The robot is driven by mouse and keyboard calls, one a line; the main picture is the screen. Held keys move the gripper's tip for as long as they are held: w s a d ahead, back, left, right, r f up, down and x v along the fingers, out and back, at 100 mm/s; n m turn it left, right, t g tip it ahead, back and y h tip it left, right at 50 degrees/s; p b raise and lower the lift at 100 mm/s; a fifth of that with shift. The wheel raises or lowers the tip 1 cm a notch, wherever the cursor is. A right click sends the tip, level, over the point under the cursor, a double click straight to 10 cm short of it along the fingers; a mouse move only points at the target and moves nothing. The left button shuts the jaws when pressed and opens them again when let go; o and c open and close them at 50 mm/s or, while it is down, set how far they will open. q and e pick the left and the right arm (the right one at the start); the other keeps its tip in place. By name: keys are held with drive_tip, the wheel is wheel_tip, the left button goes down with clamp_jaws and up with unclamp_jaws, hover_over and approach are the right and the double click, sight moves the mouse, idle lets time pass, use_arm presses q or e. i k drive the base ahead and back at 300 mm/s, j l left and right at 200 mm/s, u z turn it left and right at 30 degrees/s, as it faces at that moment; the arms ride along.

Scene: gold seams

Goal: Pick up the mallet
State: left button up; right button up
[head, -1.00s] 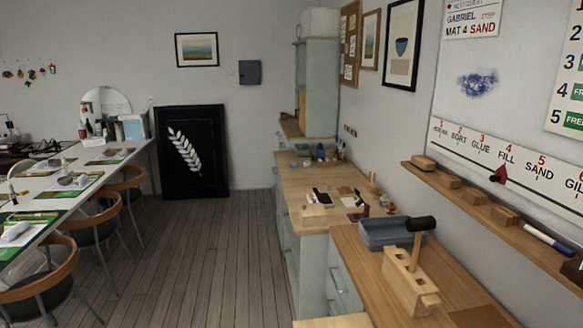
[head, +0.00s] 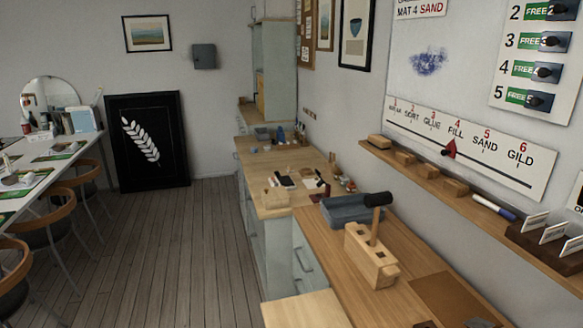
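The mallet (head: 377,200) has a black head on a light wooden handle. It stands head up with its handle in a wooden block (head: 371,263) on the near wooden counter. The lower end of the handle is hidden in the block. Neither of my grippers shows in the head view.
A blue-grey tray (head: 345,212) sits just behind the block. A brown mat (head: 447,297) lies to the right on the counter. A wall ledge (head: 433,184) with wooden blocks runs above the counter. The plank floor (head: 190,245) to the left is clear.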

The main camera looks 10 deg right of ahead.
sight(377, 199)
drive_tip(key=i+j+z, duration=0.15)
drive_tip(key=z, duration=0.65)
drive_tip(key=i+j+z, duration=0.2)
drive_tip(key=j+z, duration=0.15)
drive_tip(key=j, duration=0.45)
drive_tip(key=i+j+z, duration=0.15)
drive_tip(key=j+z, duration=0.15)
drive_tip(key=j, duration=0.5)
drive_tip(key=j+z, duration=0.35)
drive_tip(key=j, duration=0.45)
